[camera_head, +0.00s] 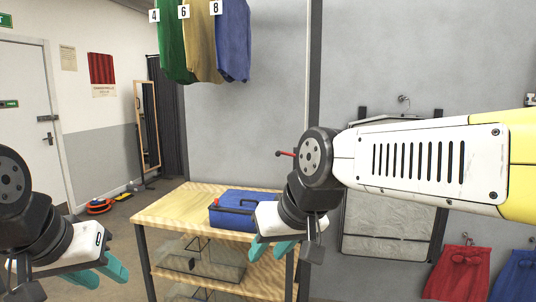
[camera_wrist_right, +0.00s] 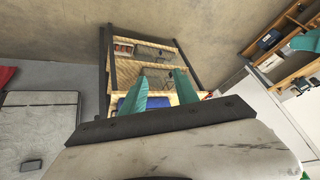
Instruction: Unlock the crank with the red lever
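A small red lever (camera_head: 285,153) sticks out to the left from behind my right arm at the wall post in the head view. Whatever it is mounted on is hidden by the arm, and I cannot make out the crank. My right gripper (camera_head: 272,249) hangs below the lever, in front of the workbench, with its teal fingers apart. In the right wrist view its fingers (camera_wrist_right: 163,90) are also spread with nothing between them. My left gripper (camera_head: 108,276) is low at the left, its two teal fingers apart and empty, far from the lever.
A wooden workbench (camera_head: 170,208) carries a blue toolbox (camera_head: 240,198) beside my right gripper. Green, tan and blue garments (camera_head: 233,40) hang overhead. A grey padded panel (camera_head: 385,215) leans on the wall at right. A red and black object (camera_head: 99,206) lies on open floor at left.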

